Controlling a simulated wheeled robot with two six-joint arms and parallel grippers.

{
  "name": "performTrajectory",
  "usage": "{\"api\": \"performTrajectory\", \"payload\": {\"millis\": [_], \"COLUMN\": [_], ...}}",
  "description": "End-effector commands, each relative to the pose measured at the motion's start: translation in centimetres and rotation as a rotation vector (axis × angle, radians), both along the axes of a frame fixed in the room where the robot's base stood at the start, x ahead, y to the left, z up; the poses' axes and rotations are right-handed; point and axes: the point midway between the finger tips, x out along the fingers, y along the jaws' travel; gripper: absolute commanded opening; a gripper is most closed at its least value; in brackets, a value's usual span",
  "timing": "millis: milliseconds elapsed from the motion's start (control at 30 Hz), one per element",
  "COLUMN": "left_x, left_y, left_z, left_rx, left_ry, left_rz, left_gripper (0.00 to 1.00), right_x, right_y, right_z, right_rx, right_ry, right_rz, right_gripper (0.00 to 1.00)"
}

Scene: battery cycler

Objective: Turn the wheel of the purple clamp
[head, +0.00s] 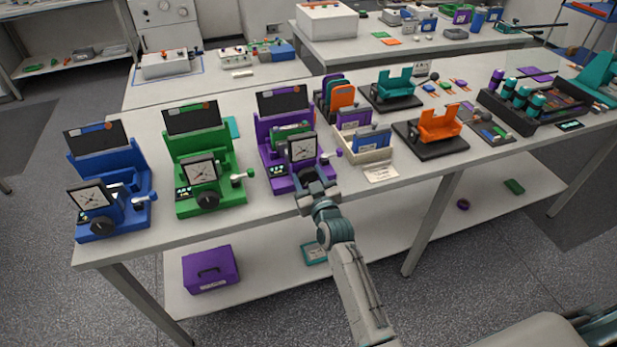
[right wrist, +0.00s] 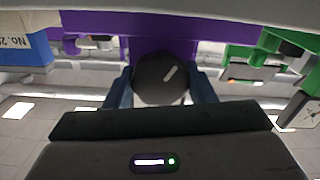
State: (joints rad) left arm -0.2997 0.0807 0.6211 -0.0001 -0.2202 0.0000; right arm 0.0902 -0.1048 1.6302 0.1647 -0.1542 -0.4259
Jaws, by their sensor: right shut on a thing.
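The purple clamp (head: 268,157) stands on the table between the green clamp and a pale tray. Its dial gauge (head: 302,149) faces me, and a small lever (head: 331,156) sticks out to its right. My right gripper (head: 315,188) is at the clamp's front, below the dial, and hides the wheel in the head view. In the right wrist view the dark round wheel (right wrist: 160,78), with a pale mark on its face, sits between my two blue-grey fingers. The gripper is shut on the wheel. My left gripper is in neither view.
The green clamp (head: 205,165) and the blue clamp (head: 107,183) stand to the left. A pale tray (head: 371,156) with boxed cells stands close on the right, with an orange holder (head: 440,125) beyond. The table's front edge runs just below the purple clamp.

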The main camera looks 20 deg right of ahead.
Motion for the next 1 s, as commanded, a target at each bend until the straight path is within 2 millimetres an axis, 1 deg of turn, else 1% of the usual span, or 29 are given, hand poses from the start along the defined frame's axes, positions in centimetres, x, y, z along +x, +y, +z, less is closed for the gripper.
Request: {"api": "performTrajectory", "payload": {"millis": [67,300,400,700,733,833,1000], "left_x": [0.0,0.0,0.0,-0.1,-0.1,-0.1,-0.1], "left_y": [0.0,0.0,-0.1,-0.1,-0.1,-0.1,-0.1], "left_z": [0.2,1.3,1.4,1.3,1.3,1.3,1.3], "left_rx": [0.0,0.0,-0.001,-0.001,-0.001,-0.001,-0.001], "left_ry": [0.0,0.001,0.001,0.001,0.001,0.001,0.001], "left_rz": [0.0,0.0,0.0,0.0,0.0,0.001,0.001], "left_gripper": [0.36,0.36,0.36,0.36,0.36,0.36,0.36], "right_x": [0.0,0.0,0.0,0.0,0.0,0.0,0.0], "right_y": [0.0,0.0,0.0,0.0,0.0,0.0,0.0], "right_z": [0.1,0.1,0.0,-0.1,-0.1,-0.1,0.0], "right_rx": [0.022,0.23,0.287,0.302,0.302,0.302,0.301], "right_ry": [0.002,0.011,0.012,0.011,0.011,0.011,0.011], "right_rz": [0.0,0.0,-0.001,-0.001,-0.001,-0.001,-0.001], "right_gripper": [0.27,0.27,0.27,0.27,0.52,0.71,0.71]}}
